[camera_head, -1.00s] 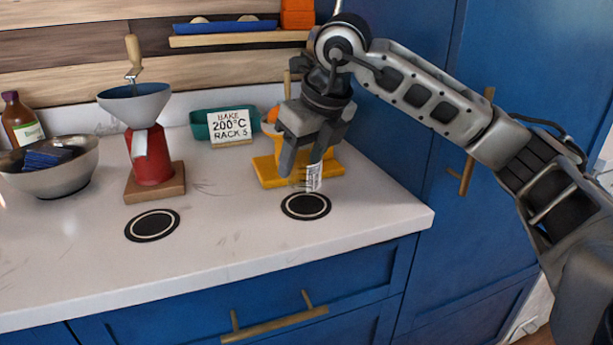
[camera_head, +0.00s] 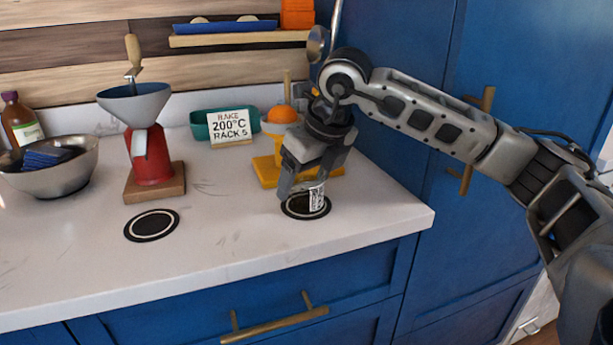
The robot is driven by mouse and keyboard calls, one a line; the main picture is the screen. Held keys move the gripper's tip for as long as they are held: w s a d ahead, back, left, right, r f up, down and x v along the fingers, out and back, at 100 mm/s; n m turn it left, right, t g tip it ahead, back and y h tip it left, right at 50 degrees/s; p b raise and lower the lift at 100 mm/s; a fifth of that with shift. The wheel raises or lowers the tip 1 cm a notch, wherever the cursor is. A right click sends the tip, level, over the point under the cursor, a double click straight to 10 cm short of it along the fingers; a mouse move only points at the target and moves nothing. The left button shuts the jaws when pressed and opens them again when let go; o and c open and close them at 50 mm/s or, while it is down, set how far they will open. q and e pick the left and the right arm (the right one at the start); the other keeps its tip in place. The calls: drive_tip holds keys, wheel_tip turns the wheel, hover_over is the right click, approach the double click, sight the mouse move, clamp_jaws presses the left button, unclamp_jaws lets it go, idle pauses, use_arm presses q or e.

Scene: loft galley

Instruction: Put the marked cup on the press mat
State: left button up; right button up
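The marked cup (camera_head: 317,198) is small and white with dark markings, and mostly hidden by my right gripper (camera_head: 304,187). My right gripper points down with its fingers around the cup, and appears shut on it. The cup is over the right black round mat with a pale ring (camera_head: 291,212), in front of the yellow press (camera_head: 266,172). Its base looks at or just above the mat; contact is hard to tell. My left gripper is not in view.
A red grinder (camera_head: 151,160) on a wooden base stands left, with another round mat (camera_head: 152,225) before it. The front counter is clear.

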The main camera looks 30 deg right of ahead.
drive_tip(key=shift+r, duration=0.1)
drive_tip(key=shift+r, duration=0.2)
drive_tip(key=p+v, duration=0.1)
drive_tip(key=v, duration=1)
drive_tip(key=shift+s+r, duration=0.2)
drive_tip(key=shift+r, duration=0.1)
